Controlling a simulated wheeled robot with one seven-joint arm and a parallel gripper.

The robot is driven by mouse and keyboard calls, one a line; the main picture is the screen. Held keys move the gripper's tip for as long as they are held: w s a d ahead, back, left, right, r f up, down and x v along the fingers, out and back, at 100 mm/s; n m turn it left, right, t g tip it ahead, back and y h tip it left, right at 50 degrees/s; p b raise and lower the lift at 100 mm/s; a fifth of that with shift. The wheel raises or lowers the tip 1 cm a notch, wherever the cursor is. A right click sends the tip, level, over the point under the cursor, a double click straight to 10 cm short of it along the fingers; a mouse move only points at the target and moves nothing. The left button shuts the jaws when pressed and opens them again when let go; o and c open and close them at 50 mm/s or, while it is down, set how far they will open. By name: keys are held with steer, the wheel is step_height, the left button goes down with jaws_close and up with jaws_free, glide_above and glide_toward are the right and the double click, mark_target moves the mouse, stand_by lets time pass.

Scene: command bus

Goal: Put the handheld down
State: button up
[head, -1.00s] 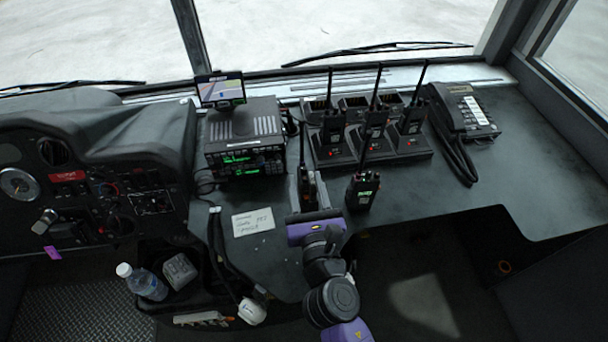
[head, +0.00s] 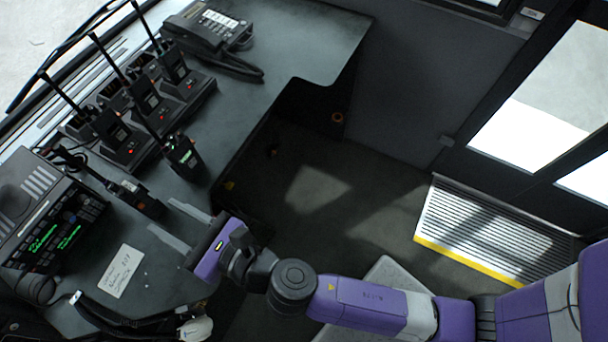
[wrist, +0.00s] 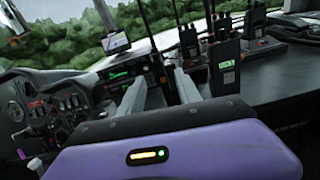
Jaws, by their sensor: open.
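A charger rack (head: 195,100) holds several handhelds with tall antennas. A desk phone (head: 208,30) sits beyond it. The stacked radio unit (head: 50,225) and a paper note (head: 121,271) lie left of my gripper. Dash surface right of the rack is clear.

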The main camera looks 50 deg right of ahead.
steer(key=s+d+f+m+g+h, duration=0.15)
steer(key=s+d+f+m, duration=0.25)
steer(key=s+d+m, duration=1.1)
steer(key=s+d+r+m+h, duration=0.1)
steer(key=s+d+r+m, duration=0.2)
steer(key=s+m, duration=0.3)
steer(key=s+d+r+m+h, duration=0.2)
steer(key=s+m, duration=0.4)
steer(key=m, duration=1.1)
step_height(320, 180, up, 2)
steer(key=shift+s+d+r+g, duration=0.1)
steer(key=shift+s+d+g, duration=0.2)
steer(key=shift+d+g, duration=0.15)
